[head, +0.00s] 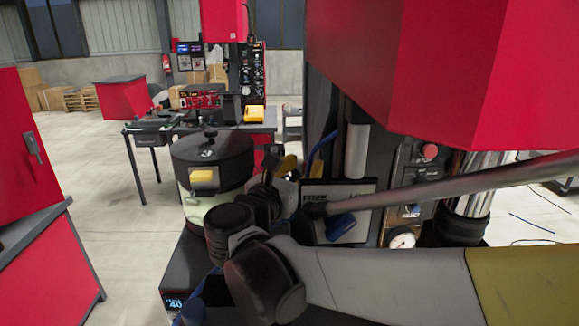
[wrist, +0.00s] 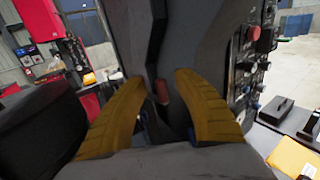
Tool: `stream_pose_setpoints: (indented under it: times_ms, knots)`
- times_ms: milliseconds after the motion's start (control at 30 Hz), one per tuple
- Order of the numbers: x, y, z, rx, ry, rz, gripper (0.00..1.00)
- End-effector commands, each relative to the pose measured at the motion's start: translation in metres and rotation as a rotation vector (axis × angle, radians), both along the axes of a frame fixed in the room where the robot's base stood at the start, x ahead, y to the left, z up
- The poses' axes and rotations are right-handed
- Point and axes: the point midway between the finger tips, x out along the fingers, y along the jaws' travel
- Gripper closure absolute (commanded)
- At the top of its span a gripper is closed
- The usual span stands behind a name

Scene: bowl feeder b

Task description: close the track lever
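In the wrist view, my gripper (wrist: 160,83) has its two yellow fingers apart, with a gap between the tips. A small reddish-brown piece (wrist: 162,92), possibly the track lever's handle, shows between the fingers against a dark grey upright. I cannot tell how deep it lies between them, and neither finger is seen pressing on it. In the head view, my gripper (head: 286,167) is partly hidden by my own arm, just right of the black lidded drum (head: 212,155) of the bowl feeder. The lever cannot be made out in the head view, so its position is unclear.
A big red housing (head: 450,65) hangs over the right side. A control panel with a red button (head: 429,151) and a gauge (head: 403,239) stands beneath it. A red cabinet (head: 25,150) is at left. Open floor (head: 110,190) lies between the cabinet and the drum.

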Motion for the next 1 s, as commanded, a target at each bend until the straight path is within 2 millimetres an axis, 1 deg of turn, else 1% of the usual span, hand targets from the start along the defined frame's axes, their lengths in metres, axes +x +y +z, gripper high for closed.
stream_pose_setpoints:
  times_ms: [33,133,400,433,467,500,533,767,867,1000]
  knots:
    - [0.004,-0.003,-0.001,0.0,0.0,-0.003,0.64]
    - [0.009,-0.006,0.0,0.0,0.0,0.0,0.64]
    - [0.011,-0.006,0.0,0.0,0.0,0.0,0.64]
    - [0.011,-0.006,0.0,0.0,0.0,0.0,0.68]
    - [0.011,-0.006,0.0,0.0,0.0,0.0,0.78]
    - [0.011,-0.006,0.0,0.0,0.0,0.0,0.9]
    - [0.011,-0.006,0.0,0.0,0.0,0.0,0.99]
    - [0.011,-0.005,0.0,0.0,0.0,-0.011,1.0]
    - [0.011,0.0,0.0,0.0,0.0,-0.068,1.0]
    - [0.011,0.004,0.001,0.0,0.0,-0.186,1.0]
